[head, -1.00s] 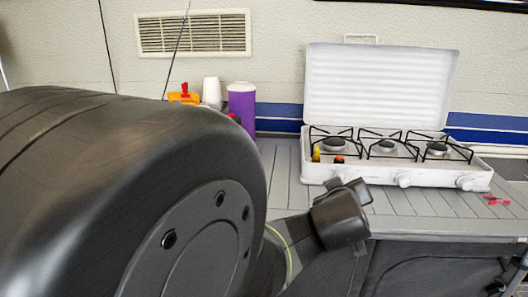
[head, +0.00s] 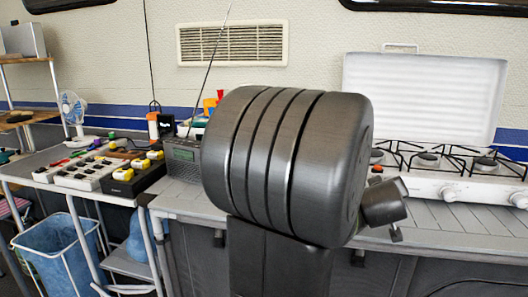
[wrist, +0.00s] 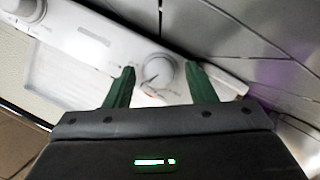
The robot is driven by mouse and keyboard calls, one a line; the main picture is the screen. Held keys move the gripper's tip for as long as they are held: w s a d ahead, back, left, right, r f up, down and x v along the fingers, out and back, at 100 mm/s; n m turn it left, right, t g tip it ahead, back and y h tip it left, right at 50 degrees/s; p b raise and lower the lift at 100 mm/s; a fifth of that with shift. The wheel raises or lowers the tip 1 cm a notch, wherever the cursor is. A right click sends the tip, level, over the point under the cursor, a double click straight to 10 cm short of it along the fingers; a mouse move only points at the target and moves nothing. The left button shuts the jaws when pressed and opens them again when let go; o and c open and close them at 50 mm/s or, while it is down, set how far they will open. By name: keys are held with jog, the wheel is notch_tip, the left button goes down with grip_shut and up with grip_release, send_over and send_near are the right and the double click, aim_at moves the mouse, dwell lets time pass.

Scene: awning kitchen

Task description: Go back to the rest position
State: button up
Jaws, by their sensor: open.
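My gripper (wrist: 162,80) is open in the wrist view, its two green fingers apart with nothing held between them. Beyond the fingertips a white panel with a round knob (wrist: 158,72) shows, apparently the front of the stove. In the head view my dark arm covers the middle of the picture. The wrist end of my arm sticks out on its right, in front of the white stove (head: 455,187); the fingers are too small there to read. The arm hides the stove's left end.
The grey counter (head: 455,218) is clear in front of the stove. A blue bin (head: 60,255) stands below. Bottles behind my arm are partly hidden.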

dwell(0.3)
jog(key=p+v, duration=0.3)
jog(key=v, duration=0.3)
jog(key=p+v, duration=0.3)
jog(key=v, duration=0.4)
jog(key=shift+s+r+p, duration=0.1)
jog(key=shift+r+p, duration=0.2)
jog(key=shift+p, duration=0.05)
jog(key=shift+s+a+f, duration=0.1)
jog(key=shift+s+f, duration=0.1)
jog(key=shift+f, duration=0.1)
jog(key=b+x, duration=0.3)
jog(key=x, duration=0.3)
jog(key=b+x, duration=0.3)
jog(key=x, duration=0.4)
jog(key=shift+w+r, duration=0.1)
jog(key=shift+w, duration=0.25)
jog(key=shift+s+r+m+p, duration=0.1)
jog(key=shift+r+m+p, duration=0.2)
jog(key=shift+p, duration=0.6)
jog(key=y+p, duration=0.1)
jog(key=p, duration=0.1)
jog(key=shift+d+f+m+p, duration=0.1)
jog(key=shift+d+m+p, duration=0.1)
jog(key=shift+m+p, duration=0.1)
jog(key=shift+m+p, duration=0.4)
jog(key=shift+p, duration=0.85)
